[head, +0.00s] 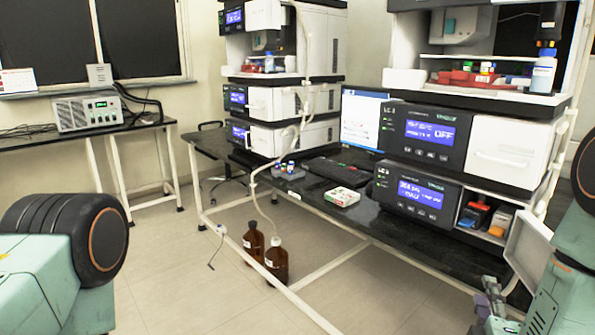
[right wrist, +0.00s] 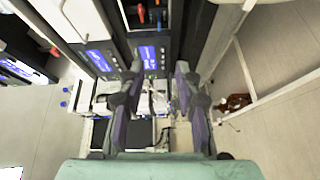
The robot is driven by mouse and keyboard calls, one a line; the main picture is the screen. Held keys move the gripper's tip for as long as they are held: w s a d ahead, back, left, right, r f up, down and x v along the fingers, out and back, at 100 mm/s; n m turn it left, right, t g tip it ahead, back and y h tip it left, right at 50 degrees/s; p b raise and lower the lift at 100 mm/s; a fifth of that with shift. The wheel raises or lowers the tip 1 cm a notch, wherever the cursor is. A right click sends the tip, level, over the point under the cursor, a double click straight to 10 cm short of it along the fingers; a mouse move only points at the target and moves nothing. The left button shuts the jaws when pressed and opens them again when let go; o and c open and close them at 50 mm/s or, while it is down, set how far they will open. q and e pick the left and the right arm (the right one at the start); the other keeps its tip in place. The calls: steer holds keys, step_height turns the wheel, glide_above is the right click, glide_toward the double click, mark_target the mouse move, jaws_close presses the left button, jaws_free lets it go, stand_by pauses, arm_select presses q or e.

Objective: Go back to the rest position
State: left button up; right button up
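My right gripper (head: 490,303) is at the lower right of the head view, in front of the near instrument stack. In the right wrist view its two dark fingers (right wrist: 159,72) stand apart with a clear gap and nothing between them. The black bench (head: 375,225) carries the near stack (head: 428,135) and the far stack (head: 290,105). My left arm shows at the left edge of the head view, but its gripper is out of view.
An open white door (head: 530,250) hangs from the near stack close to my right arm. Two brown bottles (head: 275,262) stand on the floor by the bench frame. A small box (head: 342,197) lies on the bench. Floor (head: 165,285) is clear at front left.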

step_height(320, 180, down, 9)
steer(key=s+a+m+g+y, duration=0.2)
steer(key=a+m+g+y, duration=0.15)
steer(key=m, duration=0.25)
steer(key=s+a+f+m+g+y, duration=0.1)
steer(key=s+a+f+m+g, duration=0.2)
steer(key=s+f, duration=0.3)
steer(key=s+a+f+m+g+y, duration=0.1)
steer(key=s+a+f+m+g, duration=0.2)
steer(key=s+f+g, duration=0.3)
steer(key=s+f+m, duration=0.1)
steer(key=s, duration=0.4)
steer(key=shift+a+y, duration=0.3)
steer(key=shift+y, duration=0.05)
steer(key=s+f+g, duration=0.1)
steer(key=s, duration=0.3)
steer(key=s+a+f+g, duration=0.1)
steer(key=s+g, duration=0.1)
steer(key=s, duration=0.2)
steer(key=s+a+f+g, duration=0.1)
steer(key=s, duration=0.3)
steer(key=shift+s, duration=0.15)
steer(key=shift+c, duration=0.4)
steer(key=shift+s+g, duration=0.15)
steer(key=shift+g, duration=0.1)
steer(key=shift+c, duration=0.8)
steer(key=c, duration=0.4)
steer(key=shift+d+m, duration=0.1)
steer(key=shift+m, duration=0.2)
jaws_close()
